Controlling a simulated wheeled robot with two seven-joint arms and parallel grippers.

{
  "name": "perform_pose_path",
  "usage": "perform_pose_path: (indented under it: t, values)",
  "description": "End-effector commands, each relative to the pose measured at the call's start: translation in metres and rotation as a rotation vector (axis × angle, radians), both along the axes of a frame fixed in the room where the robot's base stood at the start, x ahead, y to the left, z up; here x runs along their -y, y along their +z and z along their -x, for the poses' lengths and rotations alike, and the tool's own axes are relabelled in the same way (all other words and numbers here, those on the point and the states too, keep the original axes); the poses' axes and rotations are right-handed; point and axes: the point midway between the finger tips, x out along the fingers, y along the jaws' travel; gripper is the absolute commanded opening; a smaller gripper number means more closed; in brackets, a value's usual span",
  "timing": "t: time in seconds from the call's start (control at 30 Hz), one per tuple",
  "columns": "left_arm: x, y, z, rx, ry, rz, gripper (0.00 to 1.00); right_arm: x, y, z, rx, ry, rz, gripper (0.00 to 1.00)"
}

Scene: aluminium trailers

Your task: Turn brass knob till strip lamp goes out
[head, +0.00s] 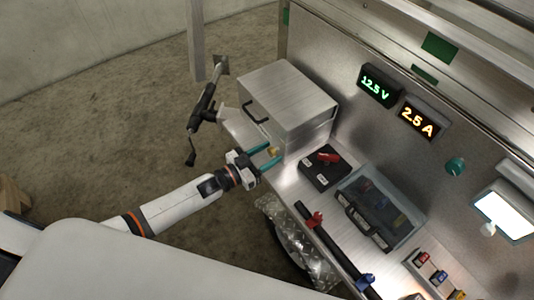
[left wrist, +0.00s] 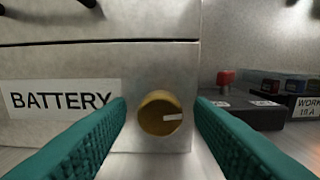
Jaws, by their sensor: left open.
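The brass knob (left wrist: 158,113) is on the front of a metal box labelled BATTERY (left wrist: 58,97) in the left wrist view. Its white pointer mark points right. In the head view the knob (head: 273,151) shows small at the lower front of the box (head: 290,97). My left gripper (head: 273,154) is open, its teal fingers on either side of the knob. The left wrist view shows a gap between the knob and each finger (left wrist: 160,112). A lit white lamp panel (head: 505,213) glows on the wall at the right. My right gripper is not in view.
Right of the box on the bench are a black block with a red switch (head: 325,166) and a clear-lidded case (head: 377,208). Wall displays read 12.5 V (head: 378,86) and 2.5 A (head: 419,119). A black handled post (head: 206,103) stands left of the box.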

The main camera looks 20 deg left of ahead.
Motion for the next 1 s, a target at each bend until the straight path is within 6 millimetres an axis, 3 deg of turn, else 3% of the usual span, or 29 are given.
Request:
perform_pose_path:
  t: [0.23, 0.5, 1.0]
  values:
    - [0.0003, -0.0003, -0.0003, -0.001, 0.0, -0.001, 0.46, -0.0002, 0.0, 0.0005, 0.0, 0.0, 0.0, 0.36]
    - [0.0001, -0.0002, -0.0002, -0.001, 0.0, -0.001, 0.04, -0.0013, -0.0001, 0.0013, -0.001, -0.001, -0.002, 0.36]
    - [-0.0003, -0.0002, -0.0003, 0.162, 0.0, -0.21, 0.04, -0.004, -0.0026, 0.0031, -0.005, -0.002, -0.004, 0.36]
